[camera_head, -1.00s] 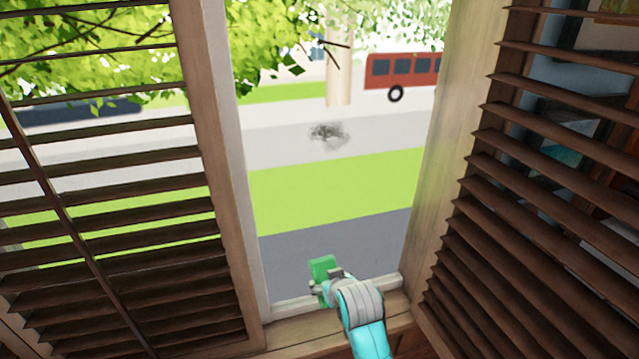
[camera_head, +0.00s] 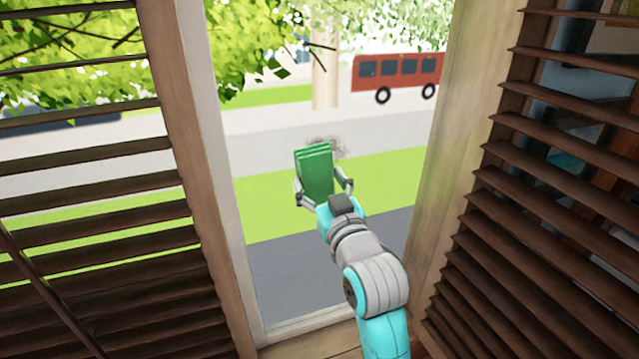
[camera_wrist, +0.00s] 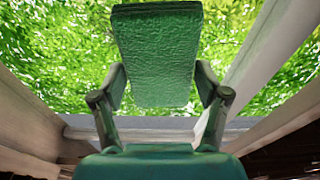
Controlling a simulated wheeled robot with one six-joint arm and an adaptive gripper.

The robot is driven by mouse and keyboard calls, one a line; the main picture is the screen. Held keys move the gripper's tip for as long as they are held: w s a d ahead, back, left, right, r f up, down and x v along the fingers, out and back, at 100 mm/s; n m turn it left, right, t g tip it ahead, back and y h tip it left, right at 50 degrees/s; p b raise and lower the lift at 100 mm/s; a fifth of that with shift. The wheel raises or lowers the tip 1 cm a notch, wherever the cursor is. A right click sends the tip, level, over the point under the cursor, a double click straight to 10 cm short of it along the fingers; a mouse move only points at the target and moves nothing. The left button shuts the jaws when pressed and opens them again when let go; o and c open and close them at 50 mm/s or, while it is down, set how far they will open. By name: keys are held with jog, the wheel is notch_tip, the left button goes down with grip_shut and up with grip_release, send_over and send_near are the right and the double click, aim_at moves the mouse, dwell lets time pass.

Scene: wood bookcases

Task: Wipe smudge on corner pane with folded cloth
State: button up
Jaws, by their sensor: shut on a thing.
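The folded green cloth (camera_head: 315,172) is held upright in my gripper (camera_head: 322,188). The cloth also fills the upper middle of the wrist view (camera_wrist: 157,55), between the two fingers of my gripper (camera_wrist: 160,90). The grey smudge (camera_head: 328,144) shows on the window pane (camera_head: 285,280), just above and to the right of the cloth's top edge. The cloth hides the smudge's lower left part in the head view. I cannot tell whether the cloth touches the pane. The smudge is not visible in the wrist view.
Slatted wooden shutters stand on the left (camera_head: 95,240) and right (camera_head: 530,200) of the pane. Wooden frame posts (camera_head: 190,110) and a sill (camera_head: 310,325) border it. A red bus (camera_head: 398,75), trees and a road show beyond the glass.

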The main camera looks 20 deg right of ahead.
aim_at(349, 149)
jog(key=shift+w, duration=2.65)
jog(key=shift+w, duration=0.95)
jog(key=shift+d, duration=5.55)
jog(key=a, duration=1.1)
jog(key=shift+w, duration=0.1)
